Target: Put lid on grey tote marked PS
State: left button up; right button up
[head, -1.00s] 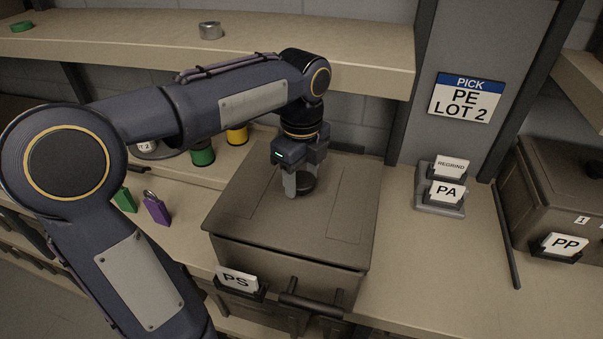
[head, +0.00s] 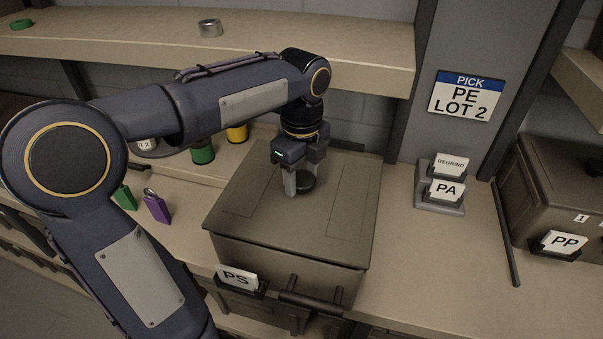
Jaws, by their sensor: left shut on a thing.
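The grey-brown tote (head: 270,265) stands on the bench in the middle, with a PS card (head: 237,278) in a holder on its front and a dark handle beside it. Its flat lid (head: 330,220) lies over the top of the tote, and its edges line up with the walls as far as I can see. My left gripper (head: 299,188) points down at the middle of the lid, shut on the lid's round dark knob (head: 306,181). The back left of the lid is partly behind my arm. My right gripper is not in view.
A second tote (head: 553,190) with a PP card stands at the right. A card stand (head: 440,190) reading REGRIND and PA and a dark rod (head: 507,235) are between them. A shelf (head: 370,50) overhangs behind.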

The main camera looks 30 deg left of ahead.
aim_at(301, 178)
pick_arm(q)
jog(key=shift+f, duration=0.1)
jog(key=shift+f+b, duration=0.45)
jog(key=shift+f, duration=0.25)
jog(key=o, duration=1.6)
jog(key=shift+c, duration=0.2)
jog(key=shift+r+p, duration=2.9)
jog(key=shift+r, duration=0.15)
